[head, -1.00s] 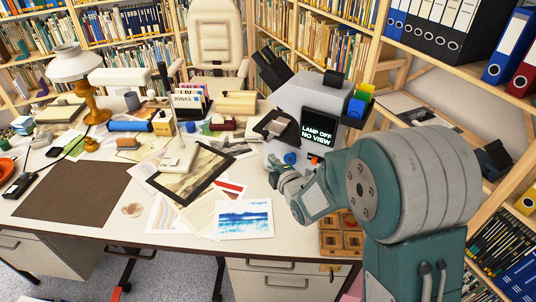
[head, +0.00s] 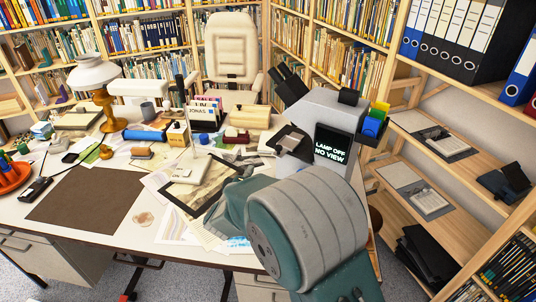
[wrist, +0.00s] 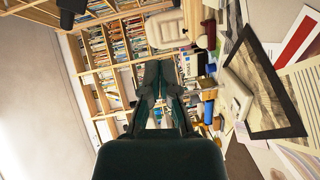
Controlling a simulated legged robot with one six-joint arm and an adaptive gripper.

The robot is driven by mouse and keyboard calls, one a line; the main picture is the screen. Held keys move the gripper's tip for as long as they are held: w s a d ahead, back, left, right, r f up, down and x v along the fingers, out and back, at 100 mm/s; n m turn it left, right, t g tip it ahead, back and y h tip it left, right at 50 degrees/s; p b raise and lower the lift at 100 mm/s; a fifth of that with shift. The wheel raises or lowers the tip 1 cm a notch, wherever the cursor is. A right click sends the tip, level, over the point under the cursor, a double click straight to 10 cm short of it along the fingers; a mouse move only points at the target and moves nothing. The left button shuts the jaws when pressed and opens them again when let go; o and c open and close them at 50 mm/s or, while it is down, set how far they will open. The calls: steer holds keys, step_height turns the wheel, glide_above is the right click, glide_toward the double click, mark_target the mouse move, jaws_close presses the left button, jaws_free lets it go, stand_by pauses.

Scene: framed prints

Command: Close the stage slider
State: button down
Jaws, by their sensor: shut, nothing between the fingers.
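A grey microscope-like device (head: 318,112) stands at the right end of the desk, with dark eyepieces and a screen reading "LAMP OFF NO VIEW" (head: 331,144). A dark grey flat part (head: 292,141) juts from its left side; I cannot tell whether it is the stage slider. My arm hides the device's lower part in the head view. My gripper (wrist: 158,72) shows in the wrist view with its dark green fingers together, shut and empty, pointing towards the shelves and chair. I see no contact with the device.
A black-framed print (head: 205,190) lies on the desk (head: 108,224), with loose papers and a brown mat (head: 88,195) to its left. A white lamp (head: 96,82) stands at the back left. Wooden shelves (head: 452,180) rise close on the right.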

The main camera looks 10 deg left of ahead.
glide_toward(278, 146)
steer(key=w+a, duration=0.4)
steer(key=w+d, duration=0.1)
steer(key=w+d+f, duration=0.1)
steer(key=shift+w+d+f, duration=0.15)
steer(key=shift+w+d, duration=0.1)
steer(key=shift+w, duration=0.15)
steer(key=shift+w+d, duration=0.25)
steer(key=shift+w, duration=0.5)
steer(key=shift+w+d, duration=0.25)
steer(key=shift+w, duration=0.45)
steer(key=shift+w+d, duration=0.25)
steer(key=shift+w, duration=0.5)
steer(key=shift+d, duration=0.1)
